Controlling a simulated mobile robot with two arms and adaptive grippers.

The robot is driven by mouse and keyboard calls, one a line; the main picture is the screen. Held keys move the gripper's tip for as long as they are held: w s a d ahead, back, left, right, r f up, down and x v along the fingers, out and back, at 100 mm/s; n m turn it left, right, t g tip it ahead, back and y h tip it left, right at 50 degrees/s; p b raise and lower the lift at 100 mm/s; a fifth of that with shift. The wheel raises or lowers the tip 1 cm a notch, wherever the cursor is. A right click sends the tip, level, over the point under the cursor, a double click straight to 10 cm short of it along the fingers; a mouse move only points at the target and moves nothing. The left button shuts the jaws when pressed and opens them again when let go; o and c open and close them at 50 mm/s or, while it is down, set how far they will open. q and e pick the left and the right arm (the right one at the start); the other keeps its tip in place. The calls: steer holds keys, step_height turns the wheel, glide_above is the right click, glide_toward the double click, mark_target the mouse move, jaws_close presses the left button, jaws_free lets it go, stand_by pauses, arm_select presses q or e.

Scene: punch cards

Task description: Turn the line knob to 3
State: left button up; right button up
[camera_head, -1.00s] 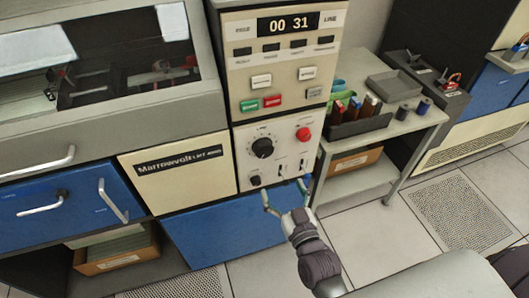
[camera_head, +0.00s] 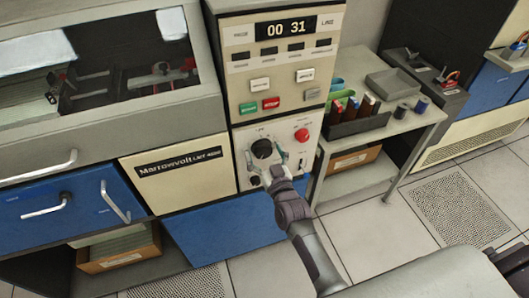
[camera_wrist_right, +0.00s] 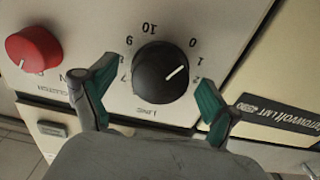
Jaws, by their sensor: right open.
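The black line knob (camera_head: 262,147) is on the cream control panel, below the display. In the right wrist view the knob (camera_wrist_right: 160,70) appears upside down, with "LINE" printed beside it. Its white pointer mark is near the 1 on the number ring. My right gripper (camera_head: 266,160) is at the panel just below the knob. In the right wrist view my right gripper (camera_wrist_right: 156,76) is open, with one green-padded finger on each side of the knob and visible gaps to it. The 3 is not visible there. My left gripper is not in view.
A red knob (camera_wrist_right: 34,48) sits beside the line knob, and shows in the head view (camera_head: 302,135). The display (camera_head: 287,28) reads 00 31. Green and red buttons are above the knob. A side table (camera_head: 385,130) with trays stands to the right.

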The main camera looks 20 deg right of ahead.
steer(key=c, duration=1.2)
steer(key=shift+o, duration=0.2)
steer(key=m, duration=0.4)
steer(key=shift+m+p, duration=0.3)
steer(key=shift+m, duration=0.1)
steer(key=m, duration=0.4)
steer(key=shift+f+m, duration=0.1)
steer(key=shift+m, duration=0.2)
steer(key=m, duration=0.4)
steer(key=shift+b, duration=0.35)
steer(key=shift+m+b, duration=0.35)
steer(key=shift+m, duration=1.75)
